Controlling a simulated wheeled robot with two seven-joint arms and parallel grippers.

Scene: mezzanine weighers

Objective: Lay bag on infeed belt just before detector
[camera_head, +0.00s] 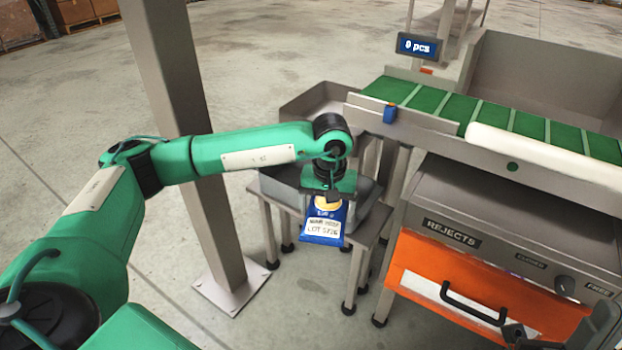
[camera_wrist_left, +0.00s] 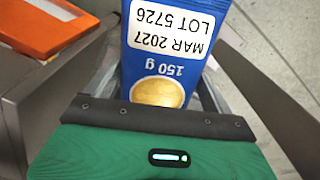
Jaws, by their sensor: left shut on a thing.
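A blue bag (camera_head: 325,228) with a white lot label hangs label-outward from my left gripper (camera_head: 328,192), which is shut on its top end. In the left wrist view the bag (camera_wrist_left: 165,65) extends away from the dark jaw edge (camera_wrist_left: 160,115). The bag is in front of a grey bin, below the belt level. The green cleated belt (camera_head: 430,100) runs across the upper right, apart from the bag.
A grey bin (camera_head: 282,188) sits on a low stand behind the bag. A steel post (camera_head: 190,120) stands behind my left arm. A white roll-like guard (camera_head: 545,153) lies along the belt. The rejects cabinet has an orange drawer (camera_head: 420,270). A display (camera_head: 419,46) reads 0 pcs.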

